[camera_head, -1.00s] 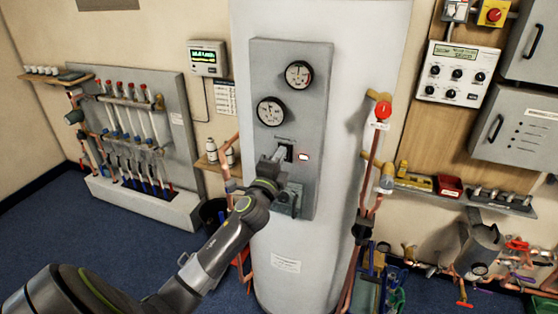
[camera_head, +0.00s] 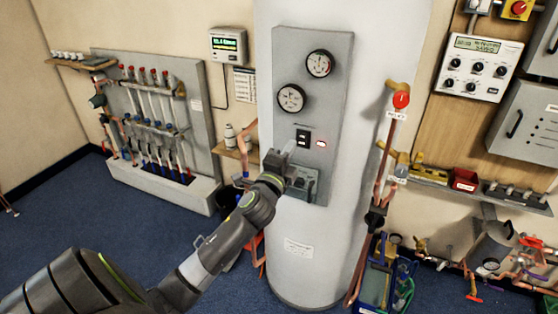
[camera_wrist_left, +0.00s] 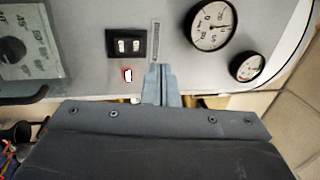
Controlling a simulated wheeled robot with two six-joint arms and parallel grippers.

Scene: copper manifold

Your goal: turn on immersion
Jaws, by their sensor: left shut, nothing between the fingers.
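The black double rocker switch (camera_head: 303,139) is on the grey panel (camera_head: 340,75) fixed to the white cylinder. A small lamp (camera_head: 321,144) right of it glows red-white. In the left wrist view the switch (camera_wrist_left: 126,44) shows two pale rockers, with the lit lamp (camera_wrist_left: 128,74) beside it. My left gripper (camera_head: 289,147) is shut and empty, just left of and below the switch in the head view. Its fingertips (camera_wrist_left: 161,72) appear apart from the switch in the wrist view. The rocker positions are too small to tell. My right gripper is out of view.
Two dial gauges (camera_head: 291,97) sit above the switch, and a grey box with a handle (camera_head: 303,183) sits below it. Copper pipes with a red knob (camera_head: 401,99) stand right of the cylinder. Blue floor (camera_head: 120,215) is open at left.

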